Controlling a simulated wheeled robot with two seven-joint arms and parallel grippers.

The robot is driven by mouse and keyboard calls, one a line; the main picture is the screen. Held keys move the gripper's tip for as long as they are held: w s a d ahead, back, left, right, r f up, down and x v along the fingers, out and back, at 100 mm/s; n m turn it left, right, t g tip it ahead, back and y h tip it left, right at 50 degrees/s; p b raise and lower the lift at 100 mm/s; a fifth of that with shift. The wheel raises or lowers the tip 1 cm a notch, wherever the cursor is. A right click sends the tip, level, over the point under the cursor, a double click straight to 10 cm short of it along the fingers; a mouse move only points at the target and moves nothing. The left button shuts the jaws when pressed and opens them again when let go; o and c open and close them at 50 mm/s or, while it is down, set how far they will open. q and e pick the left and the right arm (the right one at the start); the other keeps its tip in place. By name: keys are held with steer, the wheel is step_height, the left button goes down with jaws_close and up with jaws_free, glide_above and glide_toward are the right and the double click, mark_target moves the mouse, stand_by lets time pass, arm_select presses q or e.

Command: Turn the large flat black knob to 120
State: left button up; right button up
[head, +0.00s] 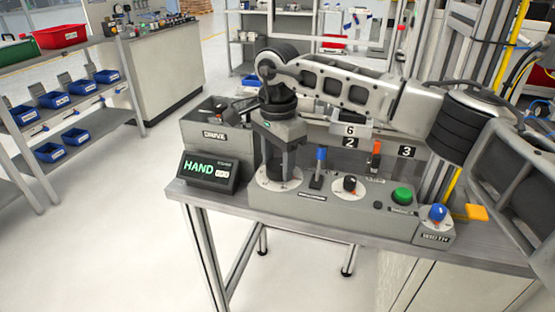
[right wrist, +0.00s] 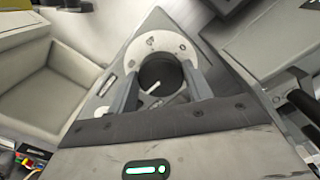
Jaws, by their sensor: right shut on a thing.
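The large flat black knob (right wrist: 155,80) shows in the right wrist view between my two fingers, with a white pointer line on its top. A pale round dial plate (head: 262,183) lies under it on the grey control panel (head: 335,205). My right gripper (head: 283,172) points down over this dial and is shut on the knob, hiding most of it in the head view. The plate's markings are too small to read. In the right wrist view the gripper (right wrist: 160,92) has one finger on each side of the knob. My left gripper is not in view.
A blue-topped lever (head: 320,166), a smaller black knob (head: 350,184), a red switch (head: 375,158), a green button (head: 401,195) and a blue knob (head: 438,212) stand to the right. A display reading HAND (head: 208,171) stands left. Open floor lies left of the bench.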

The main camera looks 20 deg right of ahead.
mark_target(278, 165)
steer(key=shift+r, duration=0.1)
stand_by(0.4)
steer(key=o, duration=1)
step_height(278, 165, up, 16)
steer(key=shift+f, duration=0.1)
